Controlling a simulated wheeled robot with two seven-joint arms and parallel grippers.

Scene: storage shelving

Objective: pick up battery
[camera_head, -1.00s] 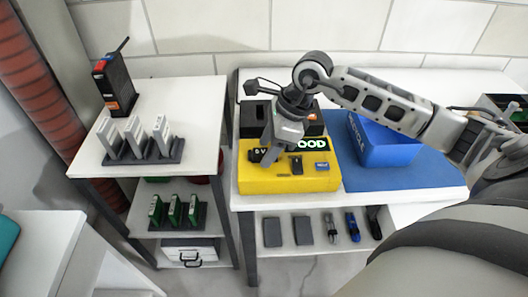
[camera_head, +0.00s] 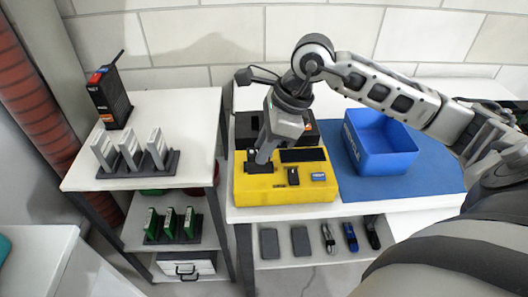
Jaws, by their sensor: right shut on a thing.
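My right gripper (camera_head: 263,155) reaches down onto the left part of the yellow tester box (camera_head: 290,192) and is shut. The thing in its jaws is mostly hidden by the fingers; I take it to be the battery. A small black part shows beside the fingertips, and I cannot tell if it is the battery or the tester's slot. The tester's display (camera_head: 304,155) is dark. My left gripper is not in view.
An open blue bin (camera_head: 385,163) stands on a blue mat (camera_head: 430,178) to the right. A black case (camera_head: 247,122) is behind the tester. Pale upright packs (camera_head: 130,151) stand in a rack on the left shelf, near a black radio (camera_head: 110,98). Small tools lie below.

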